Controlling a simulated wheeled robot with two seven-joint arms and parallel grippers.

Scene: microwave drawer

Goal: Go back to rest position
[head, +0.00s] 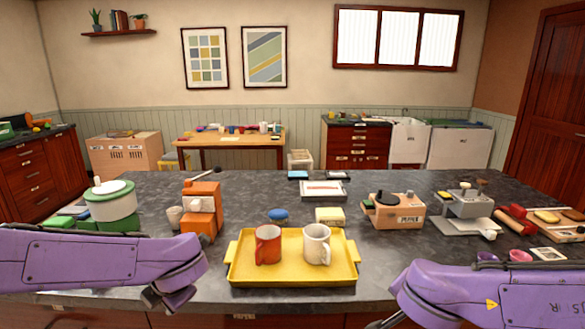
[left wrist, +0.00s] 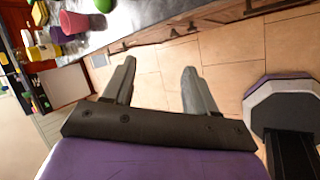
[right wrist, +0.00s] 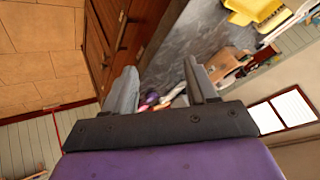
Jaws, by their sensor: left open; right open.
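My right arm lies at the lower right of the head view. In the right wrist view my right gripper (right wrist: 165,85) is open and empty, with the counter edge beyond it. No task object is in either gripper.
A yellow tray (head: 291,278) stands on the dark counter (head: 345,184) between my arms, with a red mug (head: 268,246) and a white mug (head: 316,244) on it. A wooden box (head: 398,212) stands right.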

